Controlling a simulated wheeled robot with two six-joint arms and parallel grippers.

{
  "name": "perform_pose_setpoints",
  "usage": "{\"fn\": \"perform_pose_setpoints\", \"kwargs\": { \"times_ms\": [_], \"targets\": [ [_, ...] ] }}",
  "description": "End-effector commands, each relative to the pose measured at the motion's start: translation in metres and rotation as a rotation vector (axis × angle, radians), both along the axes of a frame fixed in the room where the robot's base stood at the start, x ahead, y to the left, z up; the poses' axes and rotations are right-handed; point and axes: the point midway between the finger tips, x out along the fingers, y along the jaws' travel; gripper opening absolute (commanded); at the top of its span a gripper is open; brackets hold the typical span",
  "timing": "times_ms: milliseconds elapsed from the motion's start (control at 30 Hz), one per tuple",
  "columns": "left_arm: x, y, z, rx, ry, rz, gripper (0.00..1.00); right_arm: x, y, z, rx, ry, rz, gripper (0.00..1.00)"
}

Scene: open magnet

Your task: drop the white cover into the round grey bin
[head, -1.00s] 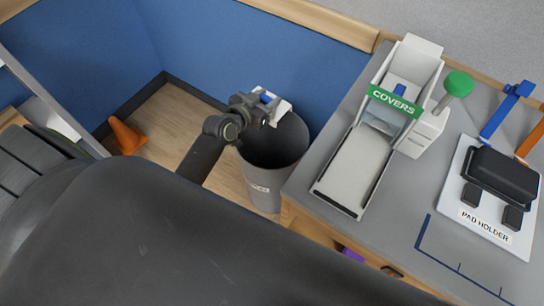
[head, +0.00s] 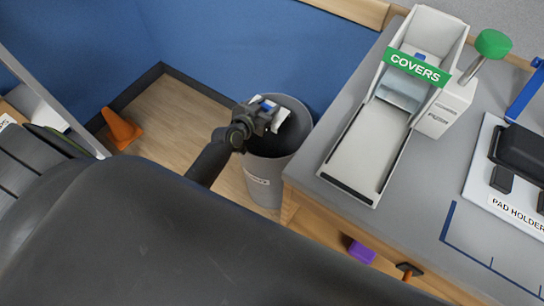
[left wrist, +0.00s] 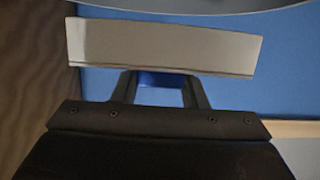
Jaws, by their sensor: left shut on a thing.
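The white cover (left wrist: 165,45) spans the upper part of the left wrist view, just beyond my left fingers. My left gripper (head: 268,108) is shut on it; the cover also shows in the head view (head: 284,116) as a small white piece with blue beside it. The round grey bin (head: 262,178) stands on the floor against the table's left side. My left gripper and the cover are over its opening in the head view; their exact height above the rim is hard to tell. My right gripper is not in view.
The grey table (head: 405,205) at right carries the COVERS dispenser (head: 365,150), a green knob (head: 492,43) and a pad holder board (head: 485,185). A blue wall (head: 230,50) stands behind the bin. An orange cone (head: 121,130) is on the floor at left.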

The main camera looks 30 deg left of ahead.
Motion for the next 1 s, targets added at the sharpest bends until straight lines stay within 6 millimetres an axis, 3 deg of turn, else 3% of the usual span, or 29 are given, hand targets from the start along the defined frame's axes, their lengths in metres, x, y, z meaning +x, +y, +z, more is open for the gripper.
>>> {"fn": "perform_pose_setpoints", "kwargs": {
  "times_ms": [333,367,533,833,1000],
  "targets": [
    [0.0,0.0,-0.003,0.0,0.0,0.0,0.18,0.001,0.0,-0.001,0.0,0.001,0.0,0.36],
    [0.0,0.0,-0.003,0.0,0.0,0.0,0.42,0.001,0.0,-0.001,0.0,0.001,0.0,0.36],
    [0.0,0.0,-0.003,0.0,0.0,0.0,0.64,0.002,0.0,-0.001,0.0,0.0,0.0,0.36],
    [-0.001,0.0,-0.003,0.0,0.001,0.0,0.65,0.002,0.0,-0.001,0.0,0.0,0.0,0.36],
    [-0.015,0.002,0.001,0.002,0.002,-0.001,0.65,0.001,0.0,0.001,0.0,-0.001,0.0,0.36]
  ]
}}
